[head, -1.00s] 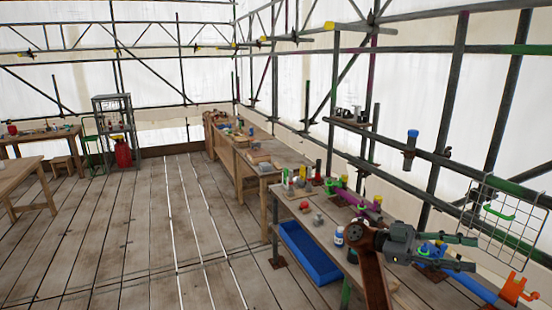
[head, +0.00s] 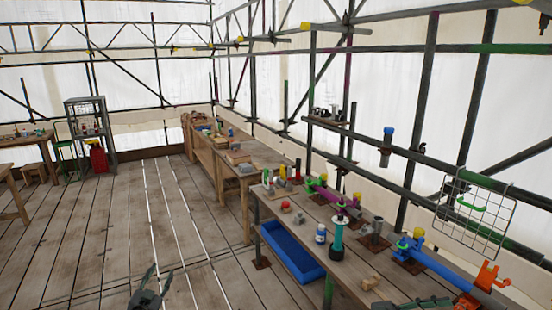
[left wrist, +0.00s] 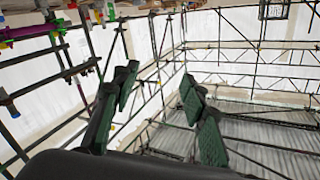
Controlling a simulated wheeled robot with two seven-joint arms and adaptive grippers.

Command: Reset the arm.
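My left gripper (head: 150,299) shows at the bottom edge of the head view, low over the plank floor. Its two dark fingers stand apart with nothing between them. In the left wrist view the open green-padded fingers (left wrist: 155,110) are also empty, with scaffold poles and white sheeting beyond. A dark green finger-like part (head: 425,303) at the bottom right of the head view looks like my right gripper, mostly cut off by the frame, beside the near end of the workbench (head: 345,278). Its opening cannot be told.
A blue bin (head: 290,252) sits beneath.

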